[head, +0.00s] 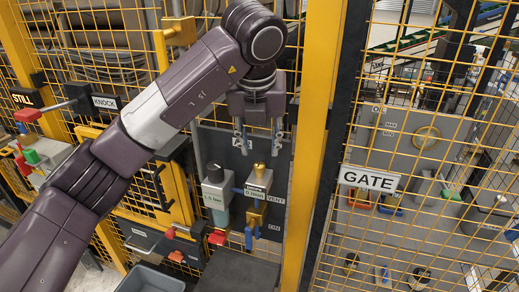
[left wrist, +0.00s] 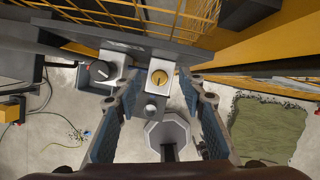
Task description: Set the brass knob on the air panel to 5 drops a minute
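In the left wrist view the brass knob (left wrist: 160,77) shows from above, on a pale square top. My left gripper (head: 259,140) is open and empty, pointing down above the brass knob, with a gap between them. In the left wrist view the knob lies beyond and between the fingers. The small readout (head: 254,193) below the knob is too small to read surely. My right gripper is not in view.
A grey regulator (head: 216,190) with a black knob (left wrist: 101,70) stands just left of the brass unit. A yellow post (head: 312,130) stands close on the right, beside the GATE sign (head: 369,180).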

